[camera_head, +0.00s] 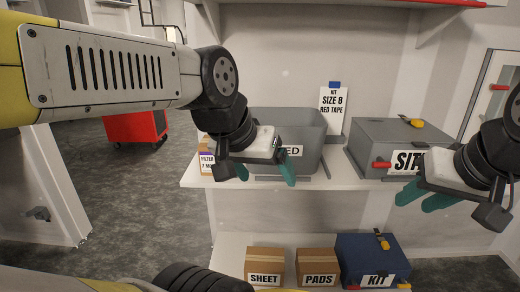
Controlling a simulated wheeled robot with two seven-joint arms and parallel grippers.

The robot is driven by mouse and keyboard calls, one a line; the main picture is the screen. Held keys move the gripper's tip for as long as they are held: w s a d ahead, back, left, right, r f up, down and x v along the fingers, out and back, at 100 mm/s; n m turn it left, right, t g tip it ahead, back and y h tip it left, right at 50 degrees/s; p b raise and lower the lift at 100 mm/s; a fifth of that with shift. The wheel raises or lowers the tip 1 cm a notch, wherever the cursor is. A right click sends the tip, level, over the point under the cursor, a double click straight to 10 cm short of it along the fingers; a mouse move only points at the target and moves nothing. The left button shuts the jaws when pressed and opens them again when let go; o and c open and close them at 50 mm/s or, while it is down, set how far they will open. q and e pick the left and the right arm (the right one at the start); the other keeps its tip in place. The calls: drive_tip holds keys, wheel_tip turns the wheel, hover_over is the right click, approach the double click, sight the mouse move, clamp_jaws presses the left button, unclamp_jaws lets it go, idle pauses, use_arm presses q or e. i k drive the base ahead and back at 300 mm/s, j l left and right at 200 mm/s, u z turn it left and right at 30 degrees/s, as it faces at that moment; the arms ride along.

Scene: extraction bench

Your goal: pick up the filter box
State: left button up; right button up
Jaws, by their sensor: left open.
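The filter box (206,161) is a small brown carton with a white "FILTER" label and a purple strip. It stands at the left end of the white upper shelf, left of the grey bin, and is partly hidden behind my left gripper. My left gripper (265,173) is open, with its teal fingers apart and nothing seen between them. It hangs in front of the grey bin, to the right of the filter box. My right gripper (423,198) is at the right, in front of the grey toolbox. Its fingers look close together, and whether they are open is unclear.
The upper shelf (335,182) holds a grey bin (310,125), a "SIZE 8 RED TAPE" card (332,108) and a grey toolbox (385,133). Below are the SHEET carton (264,262), PADS carton (316,262) and blue KIT case (365,258). A red cabinet (130,126) stands behind left.

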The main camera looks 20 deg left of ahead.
sight(206, 158)
drive_tip(key=j, duration=1.7)
drive_tip(key=j+z, duration=0.15)
drive_tip(key=j, duration=1.55)
drive_tip(key=k, duration=0.05)
